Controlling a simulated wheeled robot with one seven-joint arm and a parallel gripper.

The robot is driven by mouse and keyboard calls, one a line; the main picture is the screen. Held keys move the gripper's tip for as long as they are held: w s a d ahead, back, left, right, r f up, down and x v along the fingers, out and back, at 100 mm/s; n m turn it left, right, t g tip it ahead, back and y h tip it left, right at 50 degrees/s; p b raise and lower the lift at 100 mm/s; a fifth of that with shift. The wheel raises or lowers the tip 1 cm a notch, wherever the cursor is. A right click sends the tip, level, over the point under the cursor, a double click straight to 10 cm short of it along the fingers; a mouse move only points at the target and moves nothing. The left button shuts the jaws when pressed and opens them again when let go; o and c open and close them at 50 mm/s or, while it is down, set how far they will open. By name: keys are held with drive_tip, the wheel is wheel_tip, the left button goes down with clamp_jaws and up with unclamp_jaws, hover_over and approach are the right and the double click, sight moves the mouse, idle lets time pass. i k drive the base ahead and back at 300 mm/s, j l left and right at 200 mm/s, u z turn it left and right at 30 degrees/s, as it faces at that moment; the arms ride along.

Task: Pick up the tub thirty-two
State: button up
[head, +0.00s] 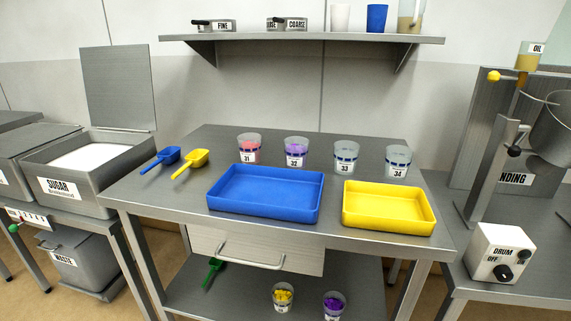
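Tub thirty-two (295,152) stands upright on the grey metal table, in the row of tubs behind the trays. It is a clear tub with a dark blue band, a white label reading 32 and purple contents. Tub 31 (249,149) with pink-red contents stands to its left. Tub 33 (345,157) stands to its right and looks empty or nearly so. My gripper is not in view.
A blue tray (266,208) lies in front of tubs 31 and 32, a yellow tray (389,225) in front of tub 34 (397,162). A blue scoop (166,157) and a yellow scoop (190,163) lie at left. A wall shelf (300,39) hangs above; the table behind the tubs is clear.

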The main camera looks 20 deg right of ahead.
sight(296, 148)
drive_tip(key=z, duration=1.45)
drive_tip(key=u, duration=1.3)
drive_tip(key=i+z, duration=0.1)
drive_tip(key=i, duration=0.95)
drive_tip(key=i+z, duration=0.1)
drive_tip(key=z, duration=1.2)
drive_tip(key=k+j, duration=0.05)
